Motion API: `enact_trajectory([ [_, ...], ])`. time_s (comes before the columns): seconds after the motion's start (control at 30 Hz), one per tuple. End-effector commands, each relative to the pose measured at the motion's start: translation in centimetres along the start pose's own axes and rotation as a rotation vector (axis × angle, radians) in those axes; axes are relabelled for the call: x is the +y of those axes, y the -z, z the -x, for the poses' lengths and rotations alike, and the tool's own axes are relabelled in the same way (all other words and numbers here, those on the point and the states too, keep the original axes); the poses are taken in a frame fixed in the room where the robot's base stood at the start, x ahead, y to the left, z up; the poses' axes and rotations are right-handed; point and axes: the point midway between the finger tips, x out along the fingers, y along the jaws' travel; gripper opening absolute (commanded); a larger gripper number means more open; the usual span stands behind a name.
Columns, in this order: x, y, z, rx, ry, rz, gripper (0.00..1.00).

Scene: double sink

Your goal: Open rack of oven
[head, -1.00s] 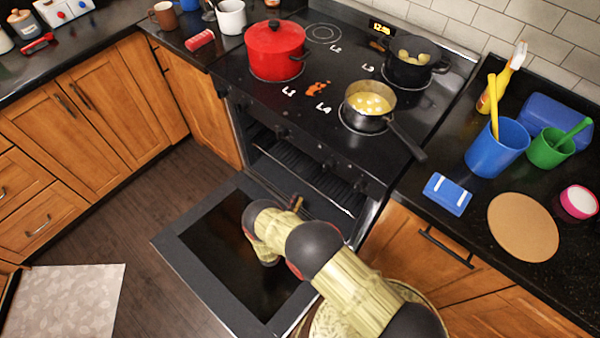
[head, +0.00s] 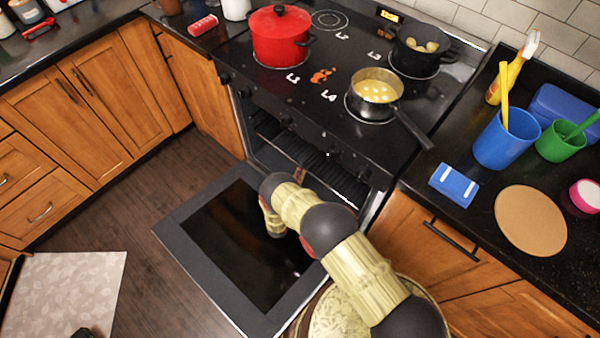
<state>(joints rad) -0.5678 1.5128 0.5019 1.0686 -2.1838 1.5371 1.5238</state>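The oven door (head: 185,232) hangs fully open, its dark glass facing up. The oven cavity is open behind it, and the dark wire rack (head: 345,182) shows partly inside, below the stove front. My arm reaches over the door from the lower right, its wrist in front of the oven opening.
A red pot (head: 280,38), a saucepan of yellow food (head: 374,92) and a black pot (head: 415,55) stand on the stovetop. Wooden cabinets flank the oven. The floor (head: 130,205) left of the door is clear.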

Motion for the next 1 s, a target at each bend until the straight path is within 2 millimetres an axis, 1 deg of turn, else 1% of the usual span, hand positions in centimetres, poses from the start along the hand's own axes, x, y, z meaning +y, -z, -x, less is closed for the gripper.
enact_trajectory([
  [0.1, -0.02, -0.05, -0.45, 0.000, 0.000, 0.000, 0.17],
  [0.33, 0.04, -0.01, -0.48, 0.001, 0.000, 0.001, 0.17],
  [0.63, 0.03, -0.01, -0.45, 0.000, 0.000, 0.001, 0.00],
  [1.0, -0.01, -0.02, -0.43, 0.001, 0.001, 0.001, 0.00],
])
